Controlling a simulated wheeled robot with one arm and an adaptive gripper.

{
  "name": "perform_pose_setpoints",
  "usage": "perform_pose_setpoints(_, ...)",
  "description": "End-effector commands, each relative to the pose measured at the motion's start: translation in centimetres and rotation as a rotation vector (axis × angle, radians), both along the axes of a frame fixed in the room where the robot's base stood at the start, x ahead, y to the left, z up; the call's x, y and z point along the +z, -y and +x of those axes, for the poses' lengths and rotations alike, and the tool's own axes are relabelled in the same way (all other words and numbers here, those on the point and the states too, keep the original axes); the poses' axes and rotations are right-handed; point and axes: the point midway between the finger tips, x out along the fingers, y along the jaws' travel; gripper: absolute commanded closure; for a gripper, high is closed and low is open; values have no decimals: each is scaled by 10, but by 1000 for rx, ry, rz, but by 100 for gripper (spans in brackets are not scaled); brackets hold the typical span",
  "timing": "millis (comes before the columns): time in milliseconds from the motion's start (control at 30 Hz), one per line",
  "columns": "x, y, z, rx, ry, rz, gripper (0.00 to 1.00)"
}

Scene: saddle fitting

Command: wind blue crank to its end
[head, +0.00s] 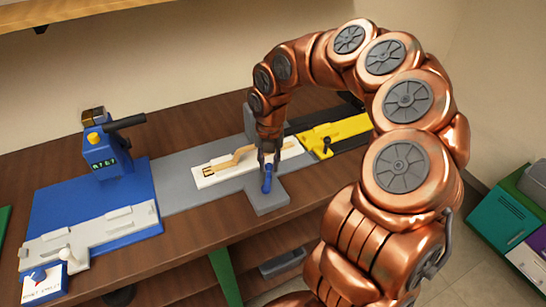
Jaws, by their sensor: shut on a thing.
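A blue crank (267,181) stands at the front of the grey fixture (185,184) in the middle of the bench. My gripper (268,164) reaches down over it from above and is shut on its upper part. The fingers partly hide the crank's top. A white plate (210,176) with a tan strip (238,157) lies on the grey fixture just behind and left of the crank.
A yellow block (345,131) with a black knob lies right of the plate. A blue station (95,207) with a display device (108,150) and grey rail stands left. My arm covers the right side.

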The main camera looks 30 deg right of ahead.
Motion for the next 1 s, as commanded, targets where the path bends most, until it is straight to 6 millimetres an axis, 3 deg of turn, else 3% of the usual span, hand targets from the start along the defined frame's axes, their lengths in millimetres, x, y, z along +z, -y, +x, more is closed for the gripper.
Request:
perform_pose_setpoints(600,6,-24,8,563,1,2,100)
perform_pose_setpoints(1000,3,-33,7,772,-1,4,100)
